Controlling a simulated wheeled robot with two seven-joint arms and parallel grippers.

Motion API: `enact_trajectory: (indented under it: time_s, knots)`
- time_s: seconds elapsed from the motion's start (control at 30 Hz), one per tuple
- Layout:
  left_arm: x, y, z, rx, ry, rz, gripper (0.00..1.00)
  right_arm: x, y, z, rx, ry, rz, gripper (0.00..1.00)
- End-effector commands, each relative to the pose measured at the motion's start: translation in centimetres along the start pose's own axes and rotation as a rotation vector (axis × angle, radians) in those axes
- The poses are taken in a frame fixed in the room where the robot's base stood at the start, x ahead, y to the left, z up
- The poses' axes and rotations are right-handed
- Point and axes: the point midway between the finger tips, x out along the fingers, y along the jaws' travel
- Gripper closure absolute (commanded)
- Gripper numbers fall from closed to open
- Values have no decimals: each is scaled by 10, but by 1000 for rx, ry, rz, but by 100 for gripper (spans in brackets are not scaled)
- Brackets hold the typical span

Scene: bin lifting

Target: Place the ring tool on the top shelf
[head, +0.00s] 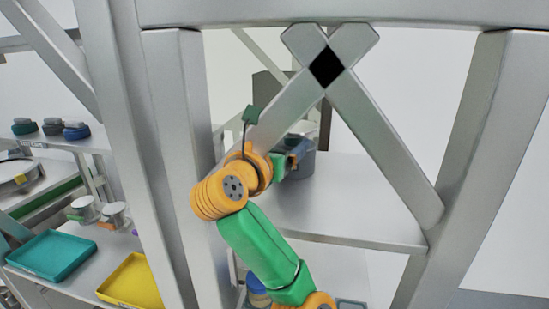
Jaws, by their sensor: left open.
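My left arm rises from the bottom middle of the head view. Its left gripper (297,156) is partly hidden behind the orange wrist and is small in the picture. It is at the near left side of a grey round container (303,166), on a light grey shelf (360,200). I cannot tell whether the gripper touches the container. I cannot make out a ring tool. My right gripper is out of view.
Grey metal posts and crossed braces (385,150) stand close in front of the shelf. At left, a teal tray (50,255) and a yellow tray (133,283) lie on a lower surface. Dark rounded items (52,127) sit on another shelf.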

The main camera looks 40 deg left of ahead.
Motion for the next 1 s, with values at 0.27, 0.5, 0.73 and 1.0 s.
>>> enact_trajectory:
  time_s: [0.27,0.5,0.73,1.0]
  knots:
    - [-50,3,-2,-20,-18,12,18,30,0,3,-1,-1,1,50]
    - [-65,0,-2,-6,-5,1,18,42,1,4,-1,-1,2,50]
    - [-67,0,0,0,0,-2,18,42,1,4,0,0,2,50]
    - [-67,0,0,-1,0,-1,18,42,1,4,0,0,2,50]
